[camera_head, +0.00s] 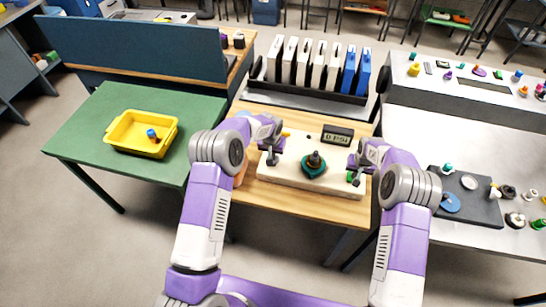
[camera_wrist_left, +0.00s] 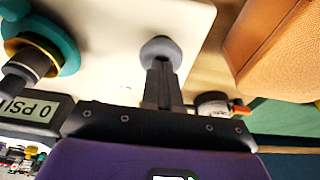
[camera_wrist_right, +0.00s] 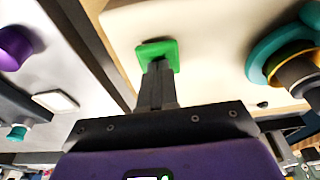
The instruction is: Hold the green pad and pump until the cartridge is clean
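A cream board (camera_head: 283,176) on the wooden table carries a teal ring with a dark upright cartridge (camera_head: 315,160) in it. A grey display (camera_head: 338,135) behind it reads 0 PSI. The green pad (camera_wrist_right: 157,52) is at the board's edge. My right gripper (camera_wrist_right: 157,66) is shut, its tips over the pad; whether they touch it I cannot tell. My left gripper (camera_wrist_left: 161,66) is shut, its tips at a round dark grey knob (camera_wrist_left: 160,50) on the board's other side; contact is unclear. The cartridge's inside is hidden.
A rack of white and blue blocks (camera_head: 364,72) stands behind the board. A yellow tray (camera_head: 113,139) holding a blue piece is on the green table at left. A grey mat (camera_head: 484,209) with small parts lies on the right table. A brown object (camera_wrist_left: 280,50) is beside the left gripper.

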